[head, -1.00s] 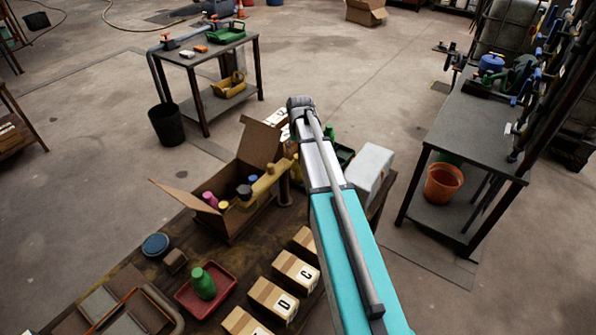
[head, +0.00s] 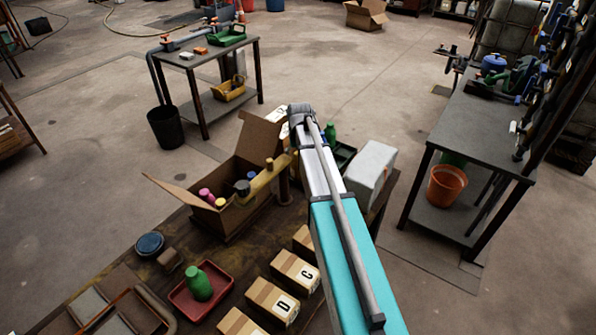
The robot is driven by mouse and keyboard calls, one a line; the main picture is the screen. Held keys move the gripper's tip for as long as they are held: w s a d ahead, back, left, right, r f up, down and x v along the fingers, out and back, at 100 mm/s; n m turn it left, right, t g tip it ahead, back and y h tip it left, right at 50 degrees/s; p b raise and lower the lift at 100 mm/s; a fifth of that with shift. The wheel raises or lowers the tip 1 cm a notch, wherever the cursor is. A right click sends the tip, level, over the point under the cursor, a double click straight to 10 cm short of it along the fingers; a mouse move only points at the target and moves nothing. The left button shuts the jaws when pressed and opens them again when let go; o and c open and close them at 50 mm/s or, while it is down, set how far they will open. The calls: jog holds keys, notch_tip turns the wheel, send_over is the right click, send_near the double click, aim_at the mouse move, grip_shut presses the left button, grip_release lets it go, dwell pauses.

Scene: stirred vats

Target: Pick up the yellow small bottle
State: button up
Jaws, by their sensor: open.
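A small yellow top (head: 221,202), likely the yellow small bottle, shows inside the open cardboard box (head: 236,222) on the wooden table. It stands close to a pink bottle top (head: 206,195), a blue one (head: 252,176) and a dark one (head: 242,188). The box wall hides its lower part. A longer tan-yellow shape (head: 263,181) lies across the box's right side; I cannot tell what it is. My arm reaches in from the lower right, its bend just right of the box. My gripper is not visible.
A green bottle (head: 198,284) stands in a red tray (head: 183,304). A white box (head: 370,172) stands right of my arm. A grey bench (head: 478,130) is at the right, with clear floor between.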

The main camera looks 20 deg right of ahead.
dwell(0.5)
grip_shut()
